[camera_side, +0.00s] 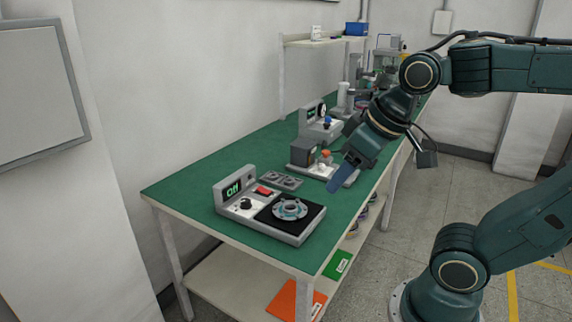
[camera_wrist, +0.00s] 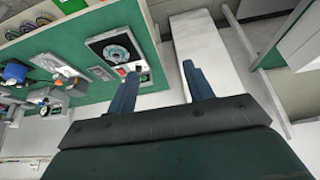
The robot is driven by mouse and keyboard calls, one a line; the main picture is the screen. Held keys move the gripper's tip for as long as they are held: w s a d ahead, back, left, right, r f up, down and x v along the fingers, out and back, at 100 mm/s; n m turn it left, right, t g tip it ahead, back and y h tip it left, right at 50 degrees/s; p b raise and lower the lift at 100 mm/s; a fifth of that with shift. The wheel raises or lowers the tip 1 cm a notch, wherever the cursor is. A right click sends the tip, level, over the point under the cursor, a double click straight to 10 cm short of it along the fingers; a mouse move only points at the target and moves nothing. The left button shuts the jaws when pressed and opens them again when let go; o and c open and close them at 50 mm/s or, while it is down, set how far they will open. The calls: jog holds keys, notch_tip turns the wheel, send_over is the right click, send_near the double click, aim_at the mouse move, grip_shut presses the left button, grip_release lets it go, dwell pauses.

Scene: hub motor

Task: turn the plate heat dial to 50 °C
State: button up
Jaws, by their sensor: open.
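The hot plate unit (camera_side: 285,238) sits at the near end of the green bench in the side view, with a black plate and a round metal hub part (camera_side: 290,208) on it. Its display (camera_side: 233,189) glows green and seems to read "Off". A black heat dial (camera_side: 246,203) sits on the white panel below the display, near a red button (camera_side: 263,190). The unit also shows in the wrist view (camera_wrist: 97,46). My gripper (camera_side: 338,186) is apart from the unit, to its right in the side view. In the wrist view its two fingers (camera_wrist: 160,80) are spread with nothing between them.
A grey tray (camera_side: 281,180) lies behind the hot plate. A shelf (camera_side: 325,41) rises at the back.

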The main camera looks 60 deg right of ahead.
jog(key=w+d, duration=0.2)
jog(key=w, duration=0.8)
jog(key=m+g+h, duration=0.1)
jog(key=m, duration=0.2)
send_over(245, 200)
jog(key=s+a, duration=0.1)
jog(key=s, duration=0.4)
notch_tip(245, 200, down, 16)
jog(key=shift+s+a+r, duration=0.15)
jog(key=shift+s, duration=0.05)
jog(key=shift+x, duration=6.85)
jog(key=shift+s, duration=0.1)
jog(key=shift+c, duration=0.2)
jog(key=c, duration=0.9)
